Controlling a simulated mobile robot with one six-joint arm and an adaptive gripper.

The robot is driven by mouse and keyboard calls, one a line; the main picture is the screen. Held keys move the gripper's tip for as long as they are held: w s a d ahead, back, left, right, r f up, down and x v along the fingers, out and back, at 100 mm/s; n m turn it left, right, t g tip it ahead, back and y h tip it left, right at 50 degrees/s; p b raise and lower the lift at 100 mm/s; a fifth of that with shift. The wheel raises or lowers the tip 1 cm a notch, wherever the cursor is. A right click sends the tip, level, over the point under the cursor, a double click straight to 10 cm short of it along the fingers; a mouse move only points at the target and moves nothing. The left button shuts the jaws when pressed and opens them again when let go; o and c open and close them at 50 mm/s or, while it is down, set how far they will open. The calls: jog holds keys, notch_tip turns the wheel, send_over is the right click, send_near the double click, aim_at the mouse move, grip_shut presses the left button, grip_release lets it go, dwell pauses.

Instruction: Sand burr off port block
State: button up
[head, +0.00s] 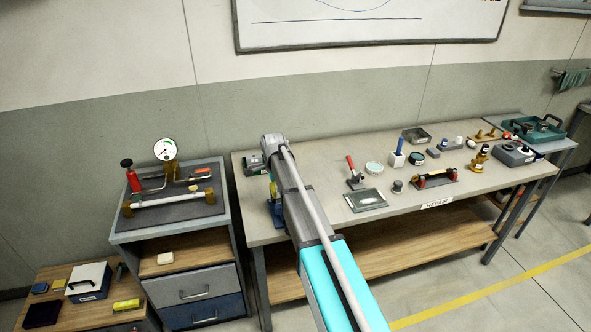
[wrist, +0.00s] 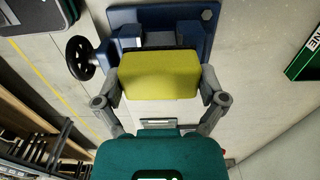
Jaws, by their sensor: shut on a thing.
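My gripper (wrist: 161,82) is shut on a yellow-green block (wrist: 160,74), with one finger at each side of it in the wrist view. The block is right in front of a blue vise (wrist: 202,30) with a black handwheel (wrist: 81,58) at its left. Whether the block touches the vise or something in it, I cannot tell. The port block and its burr cannot be made out; the held block covers that area. In the head view, my arm hides most of the gripper, and part of the blue vise (head: 276,212) shows at the bench's left end.
A low wooden table stands at lower left.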

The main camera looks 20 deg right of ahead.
jog(key=shift+d, duration=2.95)
notch_tip(320, 180, up, 8)
jog(key=d+p, duration=0.1)
jog(key=p, duration=0.6)
jog(key=shift+f, duration=0.25)
jog(key=shift+d+f, duration=0.1)
jog(key=shift+f, duration=0.05)
notch_tip(320, 180, down, 6)
jog(key=b, duration=0.5)
jog(key=shift+b, duration=0.3)
jog(key=shift+f+b, duration=0.9)
jog(key=shift+b, duration=0.15)
